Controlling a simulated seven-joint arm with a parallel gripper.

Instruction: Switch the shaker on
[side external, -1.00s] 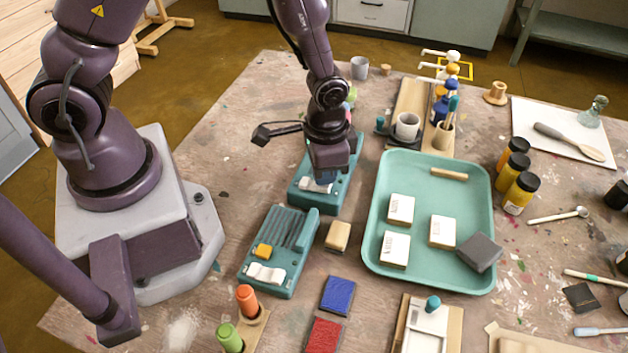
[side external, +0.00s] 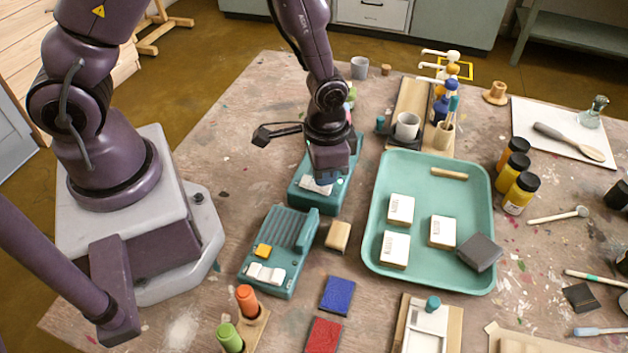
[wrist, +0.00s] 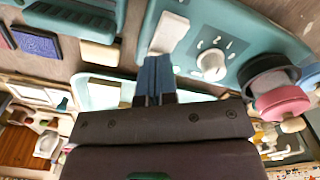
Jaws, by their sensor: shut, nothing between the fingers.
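A teal device (side external: 308,199) with a white rocker switch (side external: 316,186) stands under my gripper; in the wrist view the device (wrist: 232,25) also shows a round white dial (wrist: 211,65) beside the rocker (wrist: 170,34). A second teal device (side external: 290,282), with a ribbed top, a yellow button (side external: 263,250) and white rocker keys (side external: 265,273), stands nearer the camera. I cannot tell for certain which one is the shaker. My gripper (wrist: 155,62) is shut and empty, its blue fingertips close by the rocker's lower end; I cannot tell whether they touch it.
A teal tray (side external: 374,235) with white blocks and a dark grey block (side external: 480,251) lies to the right. A tan block (side external: 338,236) sits between tray and second device. A pink-topped round part (wrist: 283,103) stands at the first device's far end.

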